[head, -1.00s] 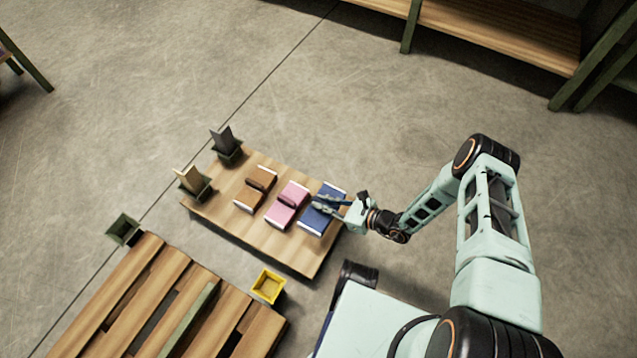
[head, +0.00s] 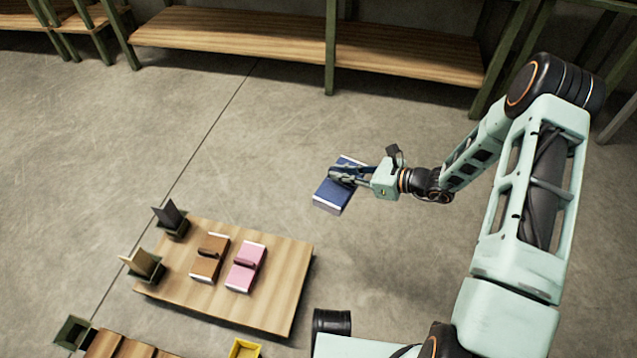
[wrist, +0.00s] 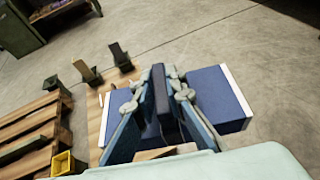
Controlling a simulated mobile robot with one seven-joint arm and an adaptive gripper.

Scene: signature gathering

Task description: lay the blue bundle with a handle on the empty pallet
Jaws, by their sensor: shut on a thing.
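The blue bundle (head: 332,193) has white ends and a dark handle. My gripper (head: 345,174) is shut on its handle and holds it up in the air, past the right end of the low wooden board in the head view. In the wrist view the blue bundle (wrist: 222,95) spans both sides of my gripper (wrist: 160,88), whose fingers clasp the dark handle. The slatted pallet (head: 105,345) shows only its edge at the bottom of the head view. More of the pallet (wrist: 30,125) shows at the left of the wrist view, with no bundle on the visible part.
The low board (head: 275,285) carries a brown bundle (head: 210,258) and a pink bundle (head: 246,267). Two small holders with upright plates (head: 171,220) (head: 143,264) stand at its left. A yellow bin (head: 244,349) and a green bin (head: 73,332) are near the pallet. Shelves (head: 240,40) stand behind.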

